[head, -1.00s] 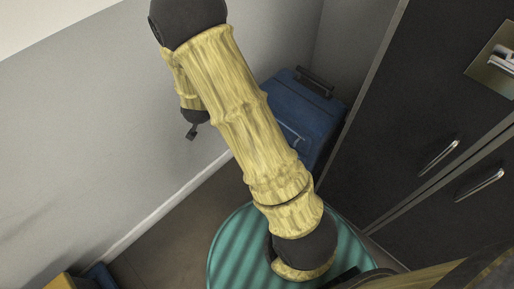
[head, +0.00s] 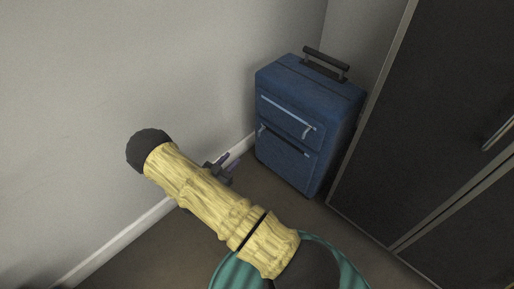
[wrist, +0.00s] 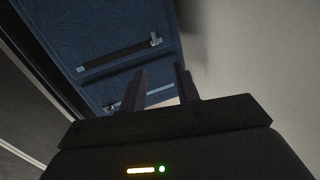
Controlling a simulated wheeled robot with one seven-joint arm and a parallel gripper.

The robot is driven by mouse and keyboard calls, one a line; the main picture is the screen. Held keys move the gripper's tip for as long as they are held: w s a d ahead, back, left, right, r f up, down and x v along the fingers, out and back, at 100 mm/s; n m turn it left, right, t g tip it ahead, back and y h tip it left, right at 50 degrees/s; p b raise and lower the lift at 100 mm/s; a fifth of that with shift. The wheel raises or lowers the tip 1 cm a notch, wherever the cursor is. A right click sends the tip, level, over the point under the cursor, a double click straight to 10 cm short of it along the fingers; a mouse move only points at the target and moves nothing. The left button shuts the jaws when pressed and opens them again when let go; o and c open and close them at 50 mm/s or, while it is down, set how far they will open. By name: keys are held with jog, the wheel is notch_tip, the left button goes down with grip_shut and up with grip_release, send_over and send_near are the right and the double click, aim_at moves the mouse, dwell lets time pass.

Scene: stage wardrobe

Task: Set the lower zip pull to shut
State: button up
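A blue suitcase (head: 281,81) stands upright by the wall, with two slanting zips on its front. The lower zip is a dark line, and its small pale lower zip pull (head: 262,131) sits at the left end. The upper zip pull (head: 306,132) is at the right end of a light upper zip. The wrist view shows the suitcase (wrist: 112,25) turned over, with the lower zip pull (wrist: 155,40) at the right end of the dark zip. My gripper (head: 230,161) is open and empty, left of the suitcase and apart from it. Its fingertips (wrist: 160,70) are spread.
A dark cabinet (head: 440,110) with metal handles stands close to the suitcase's right. A pale wall (head: 120,70) with a white skirting board runs behind and left. A green striped round surface (head: 235,272) lies below my arm. Bare floor lies before the suitcase.

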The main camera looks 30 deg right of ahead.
aim_at(259, 135)
jog(key=shift+s+f+h, duration=0.4)
jog(key=shift+s+f, duration=0.1)
jog(key=shift+f, duration=0.4)
jog(key=shift+d, duration=0.1)
jog(key=b+x, duration=0.8)
jog(key=x, duration=0.9)
jog(key=shift+w+d, duration=0.1)
jog(key=shift+w, duration=0.05)
grip_shut()
